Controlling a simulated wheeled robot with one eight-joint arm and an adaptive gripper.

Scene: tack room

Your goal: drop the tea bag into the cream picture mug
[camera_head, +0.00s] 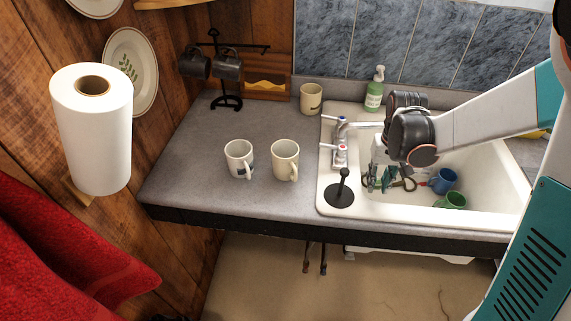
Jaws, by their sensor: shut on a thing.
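Three pale mugs stand upright on the grey counter. The front left mug (236,160) is whitish with a dark picture low on its side. The front right mug (284,161) is cream, with no clear picture visible. The back mug (311,99) is cream with a small dark mark; I cannot tell which is the cream picture mug. My gripper (379,182) points down over the left part of the sink, right of the mugs and apart from them. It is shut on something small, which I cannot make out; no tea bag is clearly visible.
The white sink (327,197) holds a blue mug (443,180) and a green mug (452,201). The tap (342,140) and a black plunger-like thing (342,188) stand between my gripper and the front mugs. A soap bottle (374,92) and mug rack (226,75) stand behind.

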